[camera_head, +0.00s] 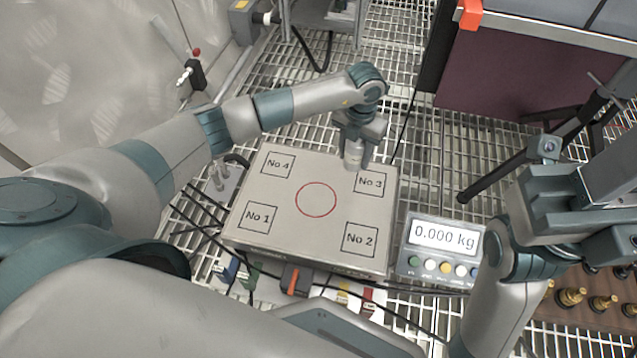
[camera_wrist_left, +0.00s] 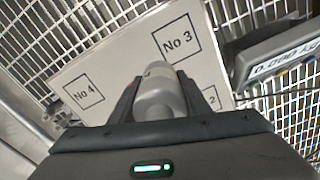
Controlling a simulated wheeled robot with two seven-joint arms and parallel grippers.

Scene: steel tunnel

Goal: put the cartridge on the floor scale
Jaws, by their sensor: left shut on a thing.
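The cartridge (camera_head: 353,154) is a pale grey cylinder. My left gripper (camera_head: 357,148) is shut on it, with one finger on each side, as the left wrist view shows (camera_wrist_left: 158,92). The floor scale (camera_head: 316,230) has a flat grey plate with a red circle in the middle and squares marked No 1 to No 4. The cartridge is at the plate's far right corner, by the No 3 square. I cannot tell its height over the plate. The scale's display (camera_head: 443,237) reads 0.000 kg.
The floor is open steel grating (camera_head: 440,150). The display unit stands just right of the scale. Cables and a dark clip (camera_head: 296,279) lie along its near edge. A board with gold and dark pieces (camera_head: 572,298) is at the lower right. The plate's top is clear.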

